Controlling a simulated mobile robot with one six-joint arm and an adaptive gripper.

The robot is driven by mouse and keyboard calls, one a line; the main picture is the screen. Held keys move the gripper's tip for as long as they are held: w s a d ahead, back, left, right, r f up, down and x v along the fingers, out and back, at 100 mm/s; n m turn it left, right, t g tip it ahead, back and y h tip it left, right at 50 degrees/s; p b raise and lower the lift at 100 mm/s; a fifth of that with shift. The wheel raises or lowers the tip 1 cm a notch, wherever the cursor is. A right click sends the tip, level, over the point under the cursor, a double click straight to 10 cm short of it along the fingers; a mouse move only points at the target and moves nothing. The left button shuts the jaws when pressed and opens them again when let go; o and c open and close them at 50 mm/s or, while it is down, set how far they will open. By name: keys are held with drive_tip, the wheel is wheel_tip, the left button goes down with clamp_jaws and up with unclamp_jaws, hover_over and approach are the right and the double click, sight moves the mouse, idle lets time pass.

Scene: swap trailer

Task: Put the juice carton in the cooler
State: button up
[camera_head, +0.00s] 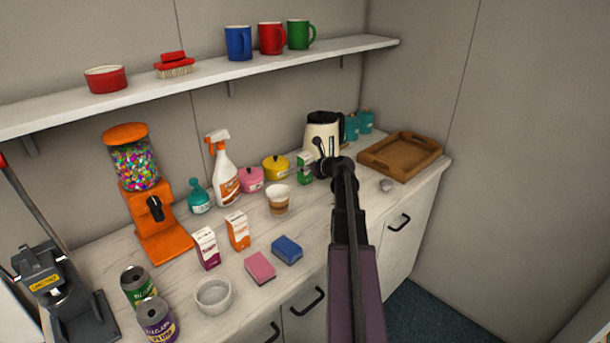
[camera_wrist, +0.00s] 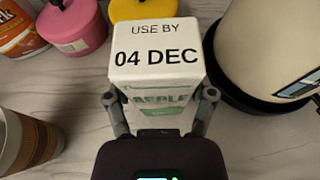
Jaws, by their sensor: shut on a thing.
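A white and green juice carton (camera_wrist: 155,60) stands between the fingers of my gripper (camera_wrist: 160,98) in the wrist view. Its top reads "USE BY 04 DEC" and its side shows green print that seems to say "APPLE". My gripper is shut on the carton, one finger on each side. In the head view the carton (camera_head: 304,168) shows at the back of the counter, partly hidden by my arm. Two more small cartons, one purple and white (camera_head: 206,248) and one orange and white (camera_head: 237,231), stand on the counter further left. I see no cooler in either view.
A cream and black kettle (camera_head: 322,130) stands close to the right of the carton, also in the wrist view (camera_wrist: 255,50). A wooden tray (camera_head: 372,160) lies at right.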

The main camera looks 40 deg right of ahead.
drive_tip(key=shift+f+b, duration=0.65)
drive_tip(key=shift+f, duration=0.35)
drive_tip(key=shift+f, duration=0.1)
drive_tip(key=o, duration=1.2)
drive_tip(key=shift+o, duration=0.2)
drive_tip(key=shift+r, duration=0.2)
drive_tip(key=shift+s+r, duration=0.1)
drive_tip(key=shift+s, duration=0.15)
drive_tip(key=a+p+v, duration=0.1)
drive_tip(key=p+v, duration=0.3)
drive_tip(key=v, duration=0.7)
drive_tip(key=shift+s+d+p, duration=0.2)
drive_tip(key=shift+d+p, duration=0.15)
drive_tip(key=shift+d, duration=0.15)
drive_tip(key=shift+r, duration=0.1)
